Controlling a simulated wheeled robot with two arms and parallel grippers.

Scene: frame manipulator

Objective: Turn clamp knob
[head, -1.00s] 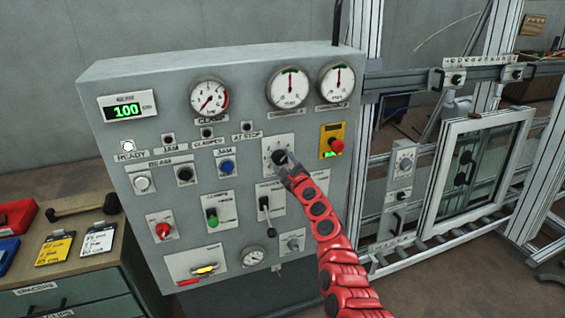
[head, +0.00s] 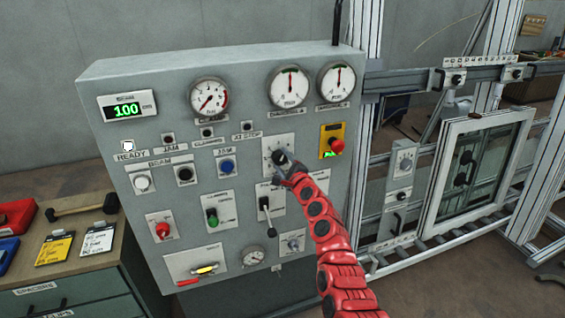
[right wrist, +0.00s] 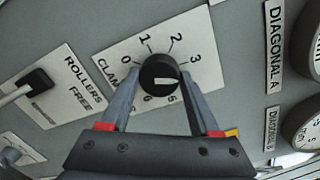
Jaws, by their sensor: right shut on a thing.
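The clamp knob (head: 279,156) is a round black knob on a white numbered dial plate, on the front of the grey control panel. The fingers cover part of the dial's lower numbers. My left gripper is not in view.
The grey panel (head: 110,75) carries gauges, buttons, a lever and a red stop button (head: 337,146) on a yellow plate, right of the knob. The rollers lever (head: 264,205) is just below my gripper. A window frame (head: 440,180) stands on the right.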

